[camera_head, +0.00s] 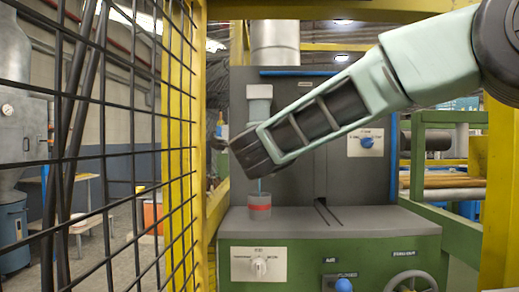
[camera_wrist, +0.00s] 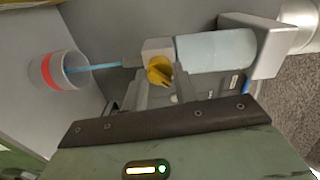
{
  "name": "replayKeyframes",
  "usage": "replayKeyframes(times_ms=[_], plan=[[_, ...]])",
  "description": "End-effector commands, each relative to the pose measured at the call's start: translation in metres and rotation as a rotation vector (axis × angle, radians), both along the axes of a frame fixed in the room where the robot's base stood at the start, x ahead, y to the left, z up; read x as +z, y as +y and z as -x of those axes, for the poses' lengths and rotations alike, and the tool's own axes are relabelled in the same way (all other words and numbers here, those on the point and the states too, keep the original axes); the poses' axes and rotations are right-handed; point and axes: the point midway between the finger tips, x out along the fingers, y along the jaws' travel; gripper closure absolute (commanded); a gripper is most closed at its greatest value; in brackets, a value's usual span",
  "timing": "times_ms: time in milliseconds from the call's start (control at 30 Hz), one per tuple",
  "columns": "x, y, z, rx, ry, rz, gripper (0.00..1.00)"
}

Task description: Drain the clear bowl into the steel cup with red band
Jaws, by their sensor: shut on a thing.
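The clear bowl (camera_head: 259,92) is a pale upright cylinder mounted on the grey back panel; it lies sideways in the wrist view (camera_wrist: 215,50). Below it is a drain tap with a yellow knob (camera_wrist: 158,70). My gripper (camera_wrist: 157,84) is shut on this knob. A thin blue stream (camera_wrist: 95,67) runs from the tap's spout into the steel cup with red band (camera_wrist: 45,71). The cup stands upright under the spout on the grey ledge in the head view (camera_head: 259,207). My wrist hides the tap in the head view. The liquid level in the cup is unclear.
A black mesh guard (camera_head: 100,150) with yellow posts stands close on the left. The green machine front has a white dial plate (camera_head: 258,266), a blue knob (camera_head: 343,285) and a handwheel (camera_head: 411,282). The ledge right of the cup is clear except for a slot.

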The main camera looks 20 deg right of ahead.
Motion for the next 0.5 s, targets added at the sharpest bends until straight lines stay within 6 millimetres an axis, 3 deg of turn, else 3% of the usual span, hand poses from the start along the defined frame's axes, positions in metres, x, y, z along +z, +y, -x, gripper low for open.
replayKeyframes(times_ms=[67,100,167,500], plan=[[-0.0015,-0.0004,0.0,-0.001,0.002,-0.002,0.94],[-0.0015,-0.0004,0.0,-0.001,0.002,-0.002,0.69],[-0.0015,-0.0004,0.0,-0.001,0.003,-0.001,0.52],[-0.0005,0.0009,0.0026,0.0,0.001,0.0,0.5]])
